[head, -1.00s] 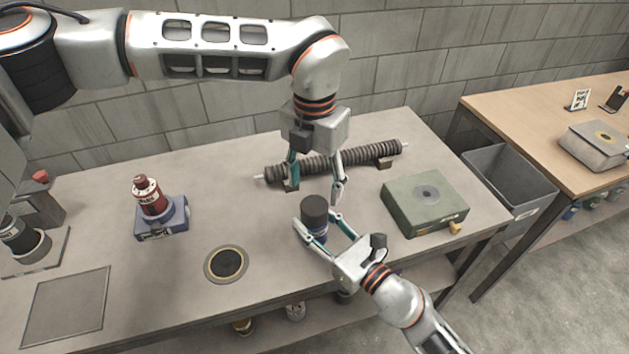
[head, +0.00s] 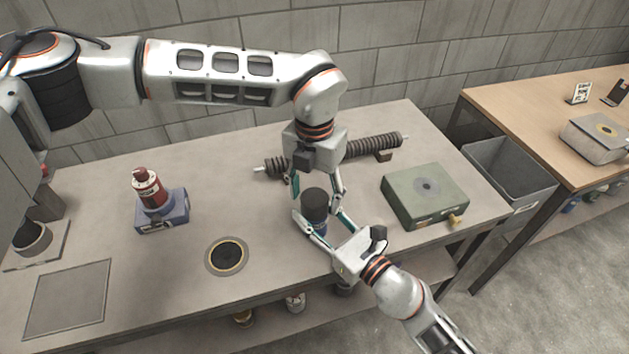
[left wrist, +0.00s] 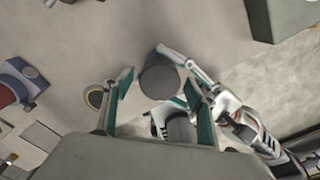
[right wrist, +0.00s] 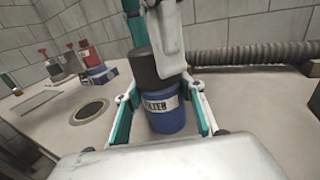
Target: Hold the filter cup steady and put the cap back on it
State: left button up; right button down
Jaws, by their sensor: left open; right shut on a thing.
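The filter cup (head: 318,228) stands upright on the bench, a blue body with a white "FILTER" label in the right wrist view (right wrist: 166,112). The dark grey cap (head: 315,205) rests on its top; it also shows in the right wrist view (right wrist: 146,70). I cannot tell whether it is fully seated. My right gripper (head: 322,232) is shut on the cup body from the front. My left gripper (head: 316,190) is open, pointing down from above. In the left wrist view the cap (left wrist: 160,80) lies between its spread fingers, with gaps visible.
A ribbed mesh tube (head: 370,146) lies behind the cup. A green box (head: 425,195) stands to the right. A red bottle on a blue block (head: 162,210) stands left, with a dark round disc (head: 227,256) nearer. A grey bin (head: 510,175) stands beyond the bench's right end.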

pick_arm(q)
jog(key=shift+f, duration=0.9)
jog(key=c, duration=1.2)
jog(key=shift+o, duration=0.2)
jog(key=shift+m, duration=0.8)
pick_arm(e)
jog(key=shift+r, duration=0.1)
pick_arm(q)
jog(key=o, duration=1.3)
jog(key=shift+r, duration=0.1)
